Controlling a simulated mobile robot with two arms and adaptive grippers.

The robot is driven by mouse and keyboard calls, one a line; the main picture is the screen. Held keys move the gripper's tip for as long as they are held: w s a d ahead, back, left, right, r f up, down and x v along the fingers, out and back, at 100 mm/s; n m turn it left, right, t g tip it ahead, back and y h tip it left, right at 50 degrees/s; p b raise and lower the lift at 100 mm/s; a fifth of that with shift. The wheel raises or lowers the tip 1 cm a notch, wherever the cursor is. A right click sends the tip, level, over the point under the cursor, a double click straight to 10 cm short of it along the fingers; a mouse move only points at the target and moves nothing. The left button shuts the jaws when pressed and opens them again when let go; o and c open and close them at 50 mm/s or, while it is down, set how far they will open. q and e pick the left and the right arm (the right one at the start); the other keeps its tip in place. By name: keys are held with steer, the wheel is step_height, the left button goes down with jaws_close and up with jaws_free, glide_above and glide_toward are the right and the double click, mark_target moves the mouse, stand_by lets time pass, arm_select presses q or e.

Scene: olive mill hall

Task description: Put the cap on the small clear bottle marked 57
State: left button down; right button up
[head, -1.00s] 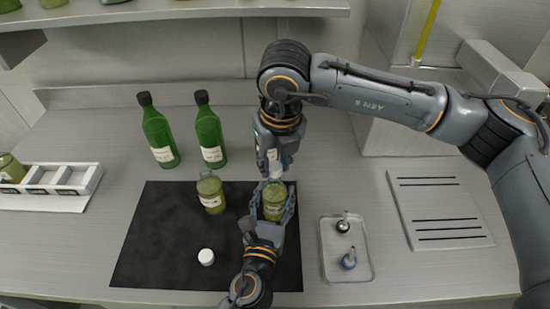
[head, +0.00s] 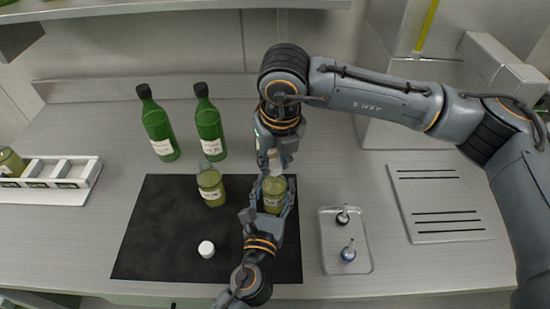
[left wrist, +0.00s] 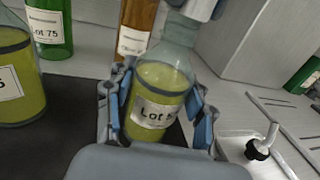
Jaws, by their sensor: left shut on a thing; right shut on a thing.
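My left gripper (head: 266,208) is shut around a small clear bottle (head: 273,193) of yellow-green liquid, upright over the mat's right part. In the left wrist view this bottle (left wrist: 157,95) has a label starting "Lot 5"; the finger hides the rest. My right gripper (head: 274,160) comes from above, shut on a small white cap (head: 276,171) at the bottle's neck. Whether the cap touches or sits on the neck, I cannot tell. A similar uncapped bottle (head: 211,187) stands to the left; its label ends in 5 in the left wrist view (left wrist: 18,85).
A loose white cap (head: 206,249) lies on the dark mat (head: 150,240). Two green bottles (head: 158,128) stand behind. A tray with two small pourers (head: 346,266) is at right, a white rack (head: 88,181) at left. The left wrist view shows an amber bottle (left wrist: 136,30).

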steer(key=shift+f, duration=0.55)
steer(key=m, duration=0.5)
steer(key=shift+a+h, duration=0.15)
steer(key=shift+h, duration=0.15)
steer(key=m+h, duration=0.1)
steer(key=m, duration=0.6)
steer(key=shift+a, duration=0.1)
steer(key=m, duration=0.5)
steer(key=shift+w+g+h, duration=0.1)
steer(key=shift+g+h, duration=0.2)
steer(key=shift+g, duration=0.1)
steer(key=m+g, duration=0.1)
steer(key=m, duration=0.5)
steer(key=shift+m, duration=0.4)
steer(key=o, duration=0.7)
